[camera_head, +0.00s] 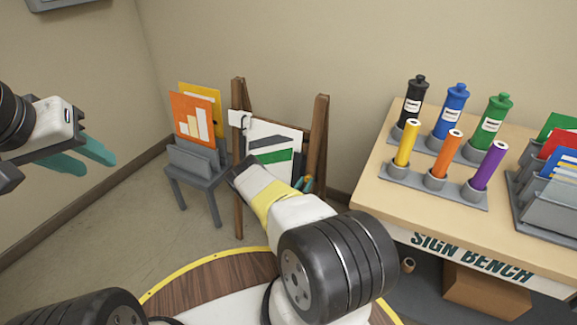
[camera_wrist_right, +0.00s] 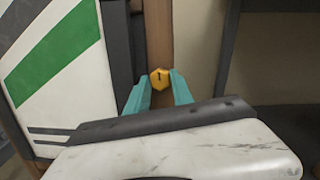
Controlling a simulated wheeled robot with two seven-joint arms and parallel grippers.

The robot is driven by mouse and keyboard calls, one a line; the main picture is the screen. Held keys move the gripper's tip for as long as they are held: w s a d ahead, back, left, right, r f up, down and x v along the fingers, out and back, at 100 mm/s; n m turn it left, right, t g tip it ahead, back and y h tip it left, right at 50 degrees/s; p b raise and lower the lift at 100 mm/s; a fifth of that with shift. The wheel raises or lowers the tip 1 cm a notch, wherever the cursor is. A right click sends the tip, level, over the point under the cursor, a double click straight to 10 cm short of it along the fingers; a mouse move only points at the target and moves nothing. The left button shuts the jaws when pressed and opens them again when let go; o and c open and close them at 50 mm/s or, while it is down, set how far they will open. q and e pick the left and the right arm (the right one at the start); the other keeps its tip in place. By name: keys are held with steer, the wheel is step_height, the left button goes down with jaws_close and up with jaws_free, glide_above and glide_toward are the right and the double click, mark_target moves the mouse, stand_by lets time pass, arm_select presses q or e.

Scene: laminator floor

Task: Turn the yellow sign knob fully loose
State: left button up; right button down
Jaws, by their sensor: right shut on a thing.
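The yellow knob (camera_wrist_right: 158,78) sits on the front of a wooden post of the easel, with a short dark mark on its face. My right gripper (camera_wrist_right: 160,85) is closed on the knob, one teal fingertip on each side of it. In the head view my right gripper (camera_head: 304,183) is at the easel's right post, and the knob is hidden there. A white sign (camera_head: 285,137) with a green stripe stands on the easel; it also shows in the right wrist view (camera_wrist_right: 60,60). My left gripper (camera_head: 88,155) is raised at the far left, its teal fingers apart and empty.
A grey stand (camera_head: 195,165) with orange and yellow cards is left of the easel. The sign bench (camera_head: 385,205) at right carries bottles, coloured rolls and a folder rack (camera_head: 545,205). A cardboard box (camera_head: 485,290) is under the bench. Floor at left is clear.

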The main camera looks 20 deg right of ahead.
steer(key=n+y, duration=0.1)
steer(key=n, duration=0.3)
steer(key=shift+n, duration=0.3)
steer(key=n+y, duration=0.1)
steer(key=n, duration=0.4)
steer(key=shift+r+n, duration=0.1)
steer(key=shift+n, duration=0.3)
steer(key=n+y, duration=0.1)
steer(key=n, duration=0.3)
steer(key=shift+n, duration=0.3)
steer(key=shift+n+g, duration=0.3)
steer(key=shift+n, duration=1.5)
steer(key=shift+s, duration=0.1)
steer(key=c, duration=1.4)
jaws_free()
steer(key=shift+r, duration=0.1)
